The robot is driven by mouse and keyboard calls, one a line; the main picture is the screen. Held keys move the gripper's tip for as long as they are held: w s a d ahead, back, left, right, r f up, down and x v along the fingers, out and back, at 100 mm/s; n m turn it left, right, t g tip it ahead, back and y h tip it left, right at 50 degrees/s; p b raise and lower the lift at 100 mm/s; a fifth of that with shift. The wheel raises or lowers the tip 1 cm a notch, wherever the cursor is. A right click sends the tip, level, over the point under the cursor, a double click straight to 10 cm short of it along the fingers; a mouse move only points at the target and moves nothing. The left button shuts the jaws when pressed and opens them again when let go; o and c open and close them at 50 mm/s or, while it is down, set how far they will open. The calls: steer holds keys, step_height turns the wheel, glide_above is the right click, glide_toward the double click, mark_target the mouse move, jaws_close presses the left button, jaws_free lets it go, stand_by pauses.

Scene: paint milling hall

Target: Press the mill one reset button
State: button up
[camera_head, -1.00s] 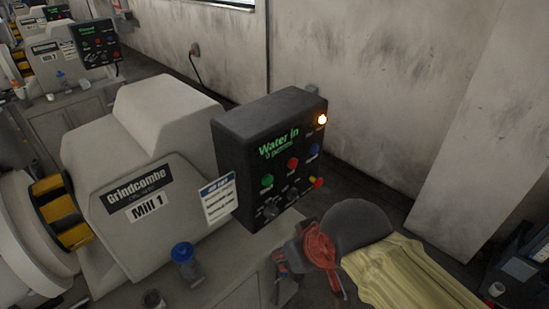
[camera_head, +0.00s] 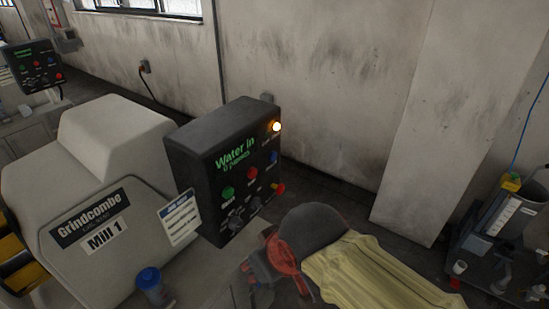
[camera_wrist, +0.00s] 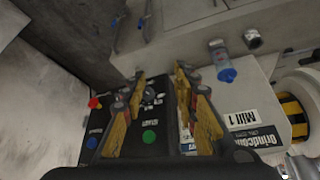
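The mill one control box (camera_head: 190,165) is black, with a green "Water in" display (camera_head: 235,153) and a lit amber lamp (camera_head: 277,126). Its face has a green button (camera_head: 228,192), a red button (camera_head: 252,174), a blue button (camera_head: 273,157) and dark knobs. The small labels are too blurred to read for certain. My gripper (camera_wrist: 160,74) is open, its yellow-padded fingers apart and in front of the box face in the wrist view. The green button (camera_wrist: 149,137) and blue button (camera_wrist: 92,143) show there. No contact is visible; the red button is hidden there.
A red knob on yellow (camera_head: 278,188) projects at the box's lower right edge. A job card (camera_head: 180,218) stands left of the box. A blue-capped jar (camera_head: 149,283) stands on the bench by Mill 1 (camera_head: 105,235). A cart (camera_head: 500,240) stands at right.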

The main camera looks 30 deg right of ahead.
steer(key=shift+c, duration=1.2)
steer(key=c, duration=0.4)
jaws_close()
